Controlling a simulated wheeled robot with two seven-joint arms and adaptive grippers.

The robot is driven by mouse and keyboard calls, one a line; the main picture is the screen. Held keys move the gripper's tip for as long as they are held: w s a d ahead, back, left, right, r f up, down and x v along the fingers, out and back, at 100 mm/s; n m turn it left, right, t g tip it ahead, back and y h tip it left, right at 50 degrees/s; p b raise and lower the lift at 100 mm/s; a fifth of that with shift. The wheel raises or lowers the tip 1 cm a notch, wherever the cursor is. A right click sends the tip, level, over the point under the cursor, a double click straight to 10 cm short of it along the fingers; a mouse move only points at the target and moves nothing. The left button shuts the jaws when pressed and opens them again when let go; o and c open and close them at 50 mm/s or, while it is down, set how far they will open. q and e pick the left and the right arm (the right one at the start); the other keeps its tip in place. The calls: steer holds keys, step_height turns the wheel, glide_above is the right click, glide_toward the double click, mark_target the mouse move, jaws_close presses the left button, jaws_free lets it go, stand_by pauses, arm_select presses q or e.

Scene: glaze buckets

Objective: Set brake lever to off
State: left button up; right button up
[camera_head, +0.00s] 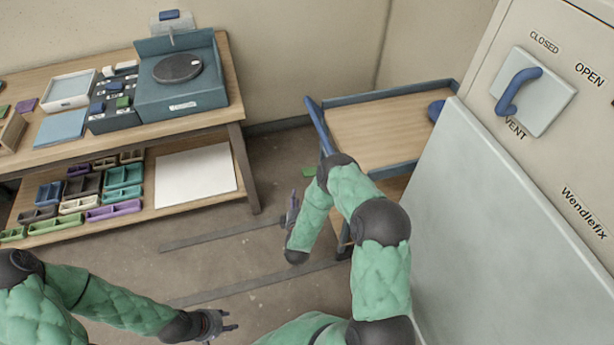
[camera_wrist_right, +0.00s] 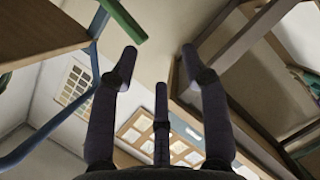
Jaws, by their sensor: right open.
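A short green bar, which looks like the brake lever (camera_head: 309,171), shows beside the blue-framed cart (camera_head: 390,127). In the right wrist view the green lever (camera_wrist_right: 120,19) slants across the upper left, by a blue post of the cart. My right gripper (camera_head: 293,207) is just below and left of the lever in the head view. In its wrist view the right gripper (camera_wrist_right: 157,62) is open and empty, with the lever beyond its left finger and not between the fingers. No off mark is readable. My left gripper (camera_head: 231,321) is low, empty and open, far from the cart.
A pale cabinet (camera_head: 470,200) with a blue vent handle (camera_head: 515,90) stands right of the cart. A wooden bench (camera_head: 100,105) with boxes and a turntable stands at left. Two dark rails (camera_head: 220,238) cross the floor. The floor between bench and cart is otherwise clear.

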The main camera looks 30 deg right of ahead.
mark_target(307, 177)
steer(key=w+d+b, duration=0.1)
steer(key=w+d, duration=0.1)
steer(key=w+d+h+b, duration=0.1)
steer(key=w+d, duration=0.2)
steer(key=w+d+n+h+b, duration=0.1)
steer(key=w+d, duration=0.1)
steer(key=shift+w+d+r+t+b, duration=0.25)
steer(key=shift+w+r+t+b, duration=0.1)
steer(key=shift+r+t, duration=0.05)
arm_select(q)
steer(key=shift+w+d+f, duration=0.1)
steer(key=shift+w+f, duration=0.05)
steer(key=shift+f, duration=0.9)
steer(key=shift+w+d+f, duration=0.1)
steer(key=shift+w+f, duration=0.05)
steer(key=shift+f, duration=0.9)
arm_select(e)
steer(key=shift+x, duration=0.8)
steer(key=shift+r, duration=0.1)
jaws_close()
